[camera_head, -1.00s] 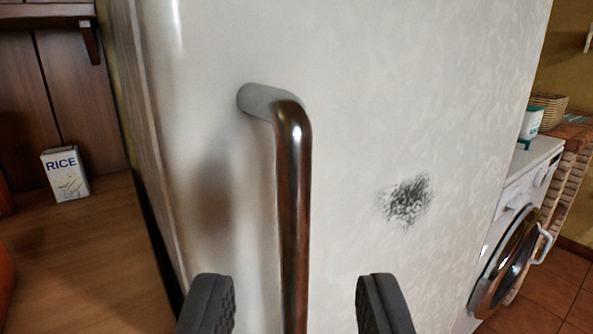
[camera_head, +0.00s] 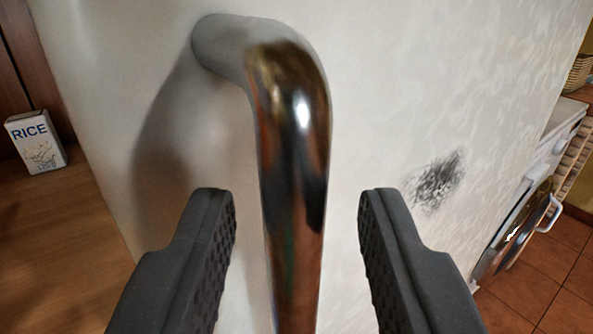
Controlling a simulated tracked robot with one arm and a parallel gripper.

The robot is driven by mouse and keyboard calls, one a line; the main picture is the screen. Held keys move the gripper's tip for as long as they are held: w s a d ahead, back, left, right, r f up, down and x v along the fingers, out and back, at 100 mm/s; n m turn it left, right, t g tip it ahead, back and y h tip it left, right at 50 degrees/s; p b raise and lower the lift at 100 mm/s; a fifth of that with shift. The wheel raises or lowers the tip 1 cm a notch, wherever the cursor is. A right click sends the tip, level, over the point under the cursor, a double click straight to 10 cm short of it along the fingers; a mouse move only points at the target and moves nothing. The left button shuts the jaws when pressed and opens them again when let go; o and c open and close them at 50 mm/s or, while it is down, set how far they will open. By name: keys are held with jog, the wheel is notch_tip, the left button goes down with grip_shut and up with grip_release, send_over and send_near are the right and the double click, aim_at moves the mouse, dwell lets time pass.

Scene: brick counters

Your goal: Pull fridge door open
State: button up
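The fridge door (camera_head: 380,90) is white with a patterned surface and a dark scuffed patch, and it fills the middle of the view. Its shiny metal bar handle (camera_head: 292,170) runs down the middle of the picture, and its upper mount bends back to the door. My gripper (camera_head: 297,205) is open, with one dark textured finger on each side of the handle. Gaps show between the bar and both fingers in the picture. The lower end of the handle is out of view. The door looks shut, though its edges are mostly out of view.
A rice box (camera_head: 37,142) stands on a wooden surface (camera_head: 60,235) at the left. A white washing machine (camera_head: 525,205) with a round door stands at the right on a tiled floor (camera_head: 565,275). A wicker basket (camera_head: 580,72) shows at the far right edge.

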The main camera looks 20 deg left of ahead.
jog(key=shift+p+x, duration=0.55)
jog(key=shift+x, duration=0.2)
jog(key=shift+w+a, duration=0.1)
jog(key=shift+w, duration=0.15)
